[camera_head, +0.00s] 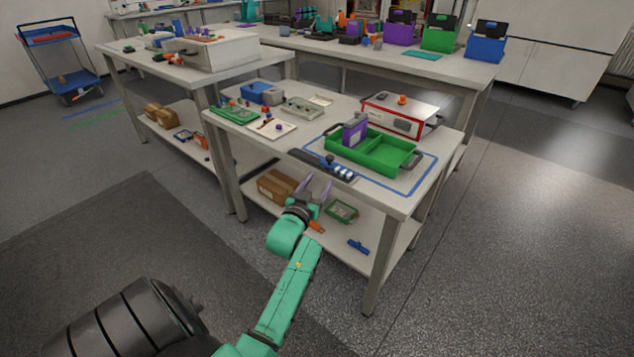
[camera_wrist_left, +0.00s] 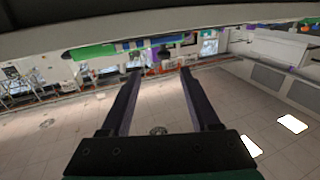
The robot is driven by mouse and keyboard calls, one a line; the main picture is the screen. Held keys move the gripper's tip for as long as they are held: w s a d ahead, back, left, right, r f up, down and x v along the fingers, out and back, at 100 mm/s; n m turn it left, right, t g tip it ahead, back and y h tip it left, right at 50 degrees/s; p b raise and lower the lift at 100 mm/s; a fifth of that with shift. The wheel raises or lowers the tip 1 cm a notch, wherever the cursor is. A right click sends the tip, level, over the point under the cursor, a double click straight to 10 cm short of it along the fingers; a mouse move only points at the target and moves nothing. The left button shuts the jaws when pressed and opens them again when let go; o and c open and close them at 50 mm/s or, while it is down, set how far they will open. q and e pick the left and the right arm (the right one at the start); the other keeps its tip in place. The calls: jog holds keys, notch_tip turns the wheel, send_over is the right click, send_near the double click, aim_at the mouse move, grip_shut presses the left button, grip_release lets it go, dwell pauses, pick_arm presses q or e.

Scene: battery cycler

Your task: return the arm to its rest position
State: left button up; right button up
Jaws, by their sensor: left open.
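My left arm is teal and reaches up from the bottom of the head view. Its gripper (camera_head: 314,188) is in front of the near table's front edge, with its two purple-grey fingers apart and nothing between them. My right gripper is not in either view.
The near table (camera_head: 405,203) holds a green tray (camera_head: 385,154) with a purple block (camera_head: 355,130), a dark strip (camera_head: 322,165) and a red-edged white box (camera_head: 400,115). Its lower shelf holds a cardboard box (camera_head: 277,186) and a green bin (camera_head: 342,212). Floor at right is clear.

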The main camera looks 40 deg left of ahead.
pick_arm(q)
jog(key=s+d+f+m+g+h+p, duration=0.2)
jog(key=s+d+f+g+p, duration=0.25)
jog(key=f, duration=0.85)
jog(key=s+d+f+m+g+h+p, duration=0.1)
jog(key=s+d+f+g+h, duration=0.2)
jog(key=s+d+f, duration=0.75)
jog(key=s+f+m+g+p, duration=0.1)
jog(key=s+f+g, duration=0.2)
jog(key=s, duration=0.6)
jog(key=s+f+m+g+p, duration=0.1)
jog(key=s+f+g, duration=0.1)
jog(key=s+f, duration=0.5)
jog(key=s+a+f+m+g+p, duration=0.1)
jog(key=s+f+g+p, duration=0.1)
jog(key=s+f, duration=0.4)
jog(key=s+g, duration=0.1)
jog(key=s, duration=0.4)
jog(key=shift+s+g+h, duration=0.3)
jog(key=shift+s+g, duration=0.05)
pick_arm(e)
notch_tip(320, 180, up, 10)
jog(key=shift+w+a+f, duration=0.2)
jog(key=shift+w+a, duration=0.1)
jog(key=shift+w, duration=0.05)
pick_arm(q)
jog(key=shift+w+a, duration=0.1)
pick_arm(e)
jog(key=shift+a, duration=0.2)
